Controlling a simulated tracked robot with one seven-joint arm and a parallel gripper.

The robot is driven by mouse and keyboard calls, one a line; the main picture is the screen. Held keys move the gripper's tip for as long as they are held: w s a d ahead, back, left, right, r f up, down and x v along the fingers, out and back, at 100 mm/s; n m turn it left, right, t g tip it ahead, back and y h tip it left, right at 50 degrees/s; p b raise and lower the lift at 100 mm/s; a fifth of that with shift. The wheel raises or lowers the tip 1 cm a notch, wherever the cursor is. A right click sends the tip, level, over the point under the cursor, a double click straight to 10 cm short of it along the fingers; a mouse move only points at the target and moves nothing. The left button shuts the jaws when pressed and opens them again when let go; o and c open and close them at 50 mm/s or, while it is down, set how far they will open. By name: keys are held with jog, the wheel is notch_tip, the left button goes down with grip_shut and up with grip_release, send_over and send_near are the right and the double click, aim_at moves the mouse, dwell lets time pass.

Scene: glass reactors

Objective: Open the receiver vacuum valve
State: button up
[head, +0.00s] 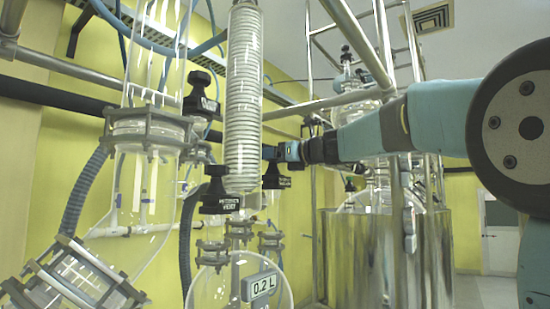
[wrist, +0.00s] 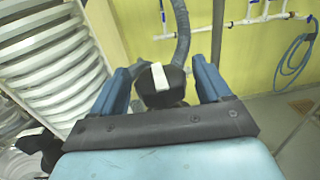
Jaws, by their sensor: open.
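My gripper (head: 272,152) reaches in from the right, behind and beside the coiled condenser, in the head view. In the wrist view its two blue fingers (wrist: 161,88) are open, one on each side of a black valve knob (wrist: 155,92) with a white label edge. The knob sits between and beyond the fingers, and no contact is visible. In the head view, black labelled handles show at upper left (head: 201,95), below the condenser (head: 220,190) and under my gripper (head: 276,177). Their lettering is too small to tell surely which is the receiver vacuum valve.
The glass coiled condenser (head: 244,100) stands close to my gripper; its coil (wrist: 50,60) fills the wrist view's left. A round receiver flask (head: 235,285) marked 0.2 L hangs below. Glass vessels and a grey hose (head: 82,190) are left, a steel vessel (head: 380,255) right.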

jog(key=shift+c, duration=0.2)
jog(key=c, duration=0.9)
jog(key=shift+d, duration=0.1)
jog(key=shift+n+g+y, duration=0.3)
jog(key=shift+g, duration=0.1)
jog(key=n+g+y, duration=0.2)
jog(key=n+g, duration=0.1)
jog(key=g, duration=0.1)
jog(key=shift+n+g+y, duration=0.3)
jog(key=shift+g+y, duration=0.1)
jog(key=n+g, duration=0.2)
jog(key=g, duration=0.1)
jog(key=n+g+y, duration=0.1)
jog(key=n+g, duration=0.1)
jog(key=g, duration=0.2)
jog(key=shift+w+n, duration=0.1)
jog(key=shift+n, duration=0.2)
jog(key=n+g+h, duration=0.1)
jog(key=n+g, duration=0.1)
jog(key=g, duration=0.1)
jog(key=n+g, duration=0.2)
jog(key=g, duration=0.2)
jog(key=shift+n+h, duration=0.4)
jog(key=shift+n+g+h, duration=1.4)
jog(key=shift+n+g, duration=0.1)
jog(key=shift+g, duration=0.6)
